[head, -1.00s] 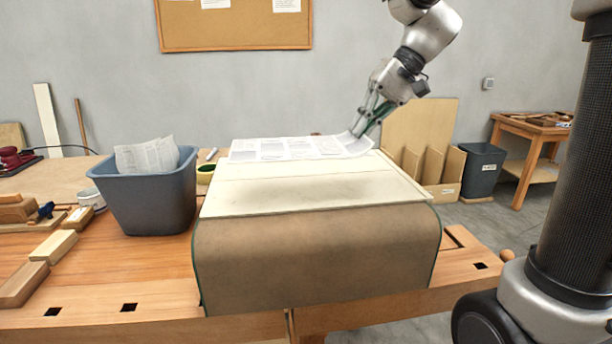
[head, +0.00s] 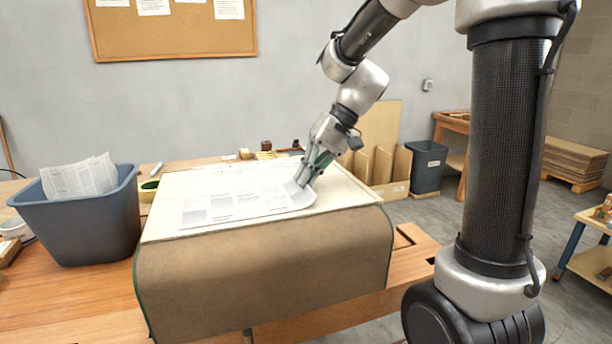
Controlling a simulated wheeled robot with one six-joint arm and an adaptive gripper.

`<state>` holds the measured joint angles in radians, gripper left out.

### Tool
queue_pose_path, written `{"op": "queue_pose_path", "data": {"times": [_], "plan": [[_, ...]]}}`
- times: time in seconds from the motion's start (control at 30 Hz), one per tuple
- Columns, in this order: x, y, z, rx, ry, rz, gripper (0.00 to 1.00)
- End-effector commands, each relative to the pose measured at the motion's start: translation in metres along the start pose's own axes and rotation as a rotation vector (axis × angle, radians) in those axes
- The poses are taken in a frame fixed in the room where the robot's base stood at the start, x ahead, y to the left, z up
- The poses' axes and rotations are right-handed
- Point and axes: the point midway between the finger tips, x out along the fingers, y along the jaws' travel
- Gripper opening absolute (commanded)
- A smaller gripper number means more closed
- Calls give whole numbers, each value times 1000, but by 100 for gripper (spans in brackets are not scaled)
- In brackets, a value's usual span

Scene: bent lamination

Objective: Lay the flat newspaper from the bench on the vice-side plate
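The printed newspaper (head: 235,203) is spread over the near part of a pale, flat-topped surface (head: 335,205) on the bench. Its right end curls up into my gripper (head: 303,182). My gripper is shut on that right edge, pointing down and left, low above the surface. The rest of the sheet looks nearly flat; I cannot tell whether all of it touches the surface. A brown, green-edged cover (head: 265,260) hangs down the near side of the pale surface. Which part is the vice-side plate is not clear from this view.
A blue-grey bin (head: 85,220) with crumpled newspaper (head: 80,178) stands on the wooden bench (head: 90,305) at left. A green tape roll (head: 149,186) and a white marker (head: 152,169) lie behind it. Small wooden pieces (head: 265,150) lie at the back. A dark bin (head: 429,167) stands on the floor.

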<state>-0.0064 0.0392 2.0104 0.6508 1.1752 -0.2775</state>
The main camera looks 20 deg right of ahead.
Motion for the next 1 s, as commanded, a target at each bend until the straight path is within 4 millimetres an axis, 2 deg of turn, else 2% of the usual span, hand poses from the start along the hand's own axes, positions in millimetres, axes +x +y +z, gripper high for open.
{"op": "queue_pose_path", "data": {"times": [0.17, 0.23, 0.63, 0.77, 1.0], "plan": [[2, 2, 0, 0, -1, 0, 0], [2, 1, 0, 0, 0, 0, 14], [-4, 0, 0, 0, 1, 0, 14], [-24, 0, -1, -1, 5, 0, 14], [-79, 0, -1, 1, 4, 0, 14]]}}
